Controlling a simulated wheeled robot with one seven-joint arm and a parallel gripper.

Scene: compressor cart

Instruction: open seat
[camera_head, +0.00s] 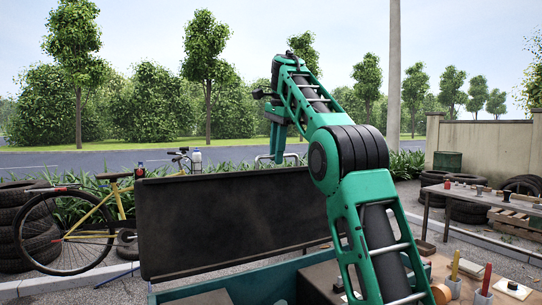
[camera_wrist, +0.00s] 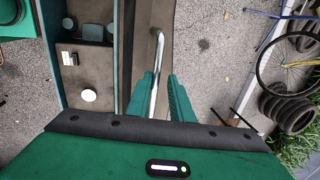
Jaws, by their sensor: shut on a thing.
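The seat is a dark, flat panel (camera_head: 235,222) standing steeply raised above a teal box (camera_head: 262,283) in the head view. In the wrist view the seat (camera_wrist: 141,45) shows nearly edge-on. A silver bar handle (camera_wrist: 158,50) runs along it, and its top shows above the panel in the head view (camera_head: 266,157). My gripper (camera_wrist: 160,92) is shut on this handle, one teal finger on each side. In the head view my gripper (camera_head: 277,142) is at the panel's far side, partly hidden.
A brown top with a white disc (camera_wrist: 88,95) and a small box (camera_wrist: 68,58) lies left in the wrist view. A yellow bicycle (camera_head: 100,220) and stacked tyres (camera_head: 35,225) stand at left. A work table (camera_head: 485,203) stands at right.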

